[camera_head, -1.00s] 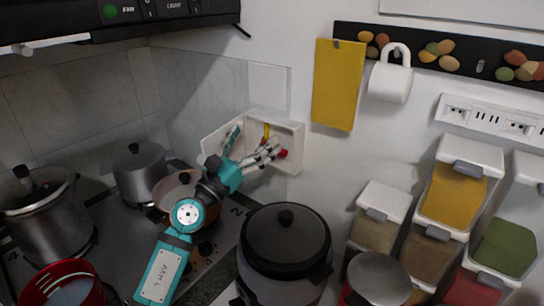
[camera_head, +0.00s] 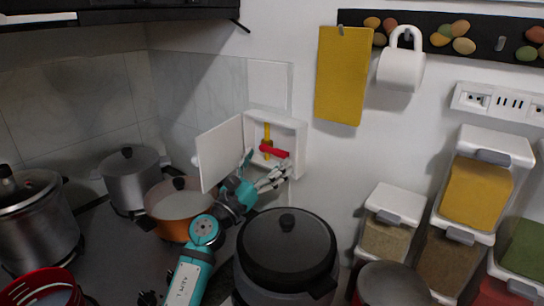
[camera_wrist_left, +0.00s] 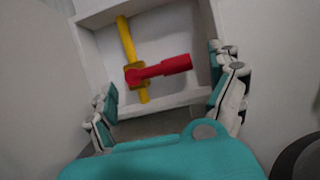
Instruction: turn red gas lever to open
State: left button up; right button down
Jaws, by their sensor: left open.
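The red gas lever (camera_head: 274,152) sits on a yellow pipe (camera_head: 266,137) inside an open white wall box (camera_head: 298,146). In the left wrist view the red lever (camera_wrist_left: 165,68) points right across the upright, slightly tilted yellow pipe (camera_wrist_left: 127,42). My left gripper (camera_head: 263,177) is just below and in front of the box. In the left wrist view its fingers (camera_wrist_left: 168,92) are spread wide on either side of the lever, with nothing between them held. They do not visibly touch the lever. My right gripper is not in view.
The box's white door (camera_head: 220,154) stands open to the left. A dark-lidded cooker (camera_head: 287,246) is right below my left arm, and an orange pot (camera_head: 179,208) is to its left. Spice dispensers (camera_head: 475,190) stand at the right.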

aim_at(276, 151)
pick_arm(q)
jog(key=shift+x, duration=1.35)
jog(key=shift+c, duration=0.4)
jog(key=c, duration=1.4)
